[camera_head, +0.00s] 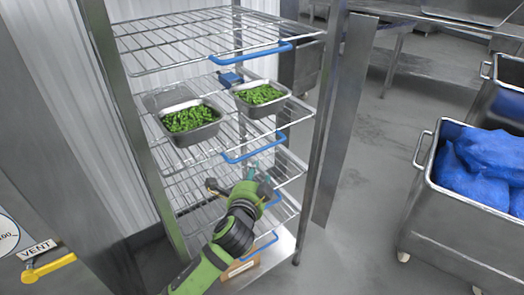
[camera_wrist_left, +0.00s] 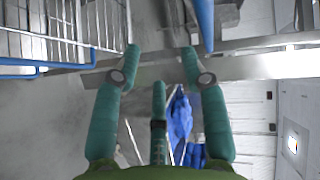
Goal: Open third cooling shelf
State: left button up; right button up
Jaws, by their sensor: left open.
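The cooling rack has several wire shelves, each with a blue front handle. The top shelf (camera_head: 190,37) is empty, and the shelf below it holds two metal trays and has a blue handle (camera_head: 254,150). Lower wire shelves (camera_head: 190,180) are partly hidden by my left arm, with a lower blue handle (camera_head: 264,246) beside it. My left gripper (camera_head: 238,181) is open in front of the lower shelves, below the tray shelf's handle. In the left wrist view the open fingers (camera_wrist_left: 160,55) have nothing between them, and a blue handle (camera_wrist_left: 205,22) is beyond them. My right gripper is not visible.
A tray of green beans (camera_head: 190,119) and a second one (camera_head: 260,95) stand on the tray shelf. A steel bin (camera_head: 450,235) with blue bags (camera_head: 492,155) stands at the right. Clear floor (camera_head: 350,220) lies between rack and bin.

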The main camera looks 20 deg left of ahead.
aim_at(261, 151)
pick_arm(q)
jog(key=shift+t, duration=0.4)
notch_tip(261, 151, up, 5)
jog(key=w, duration=0.2)
jog(key=w+f+p, duration=0.1)
jog(key=w, duration=0.3)
jog(key=shift+w+a+f, duration=0.15)
jog(key=shift+a, duration=0.15)
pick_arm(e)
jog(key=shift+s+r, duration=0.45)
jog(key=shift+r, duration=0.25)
pick_arm(q)
jog(key=shift+c, duration=0.4)
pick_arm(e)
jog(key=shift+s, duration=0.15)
pick_arm(q)
jog(key=c, duration=0.7)
grip_shut()
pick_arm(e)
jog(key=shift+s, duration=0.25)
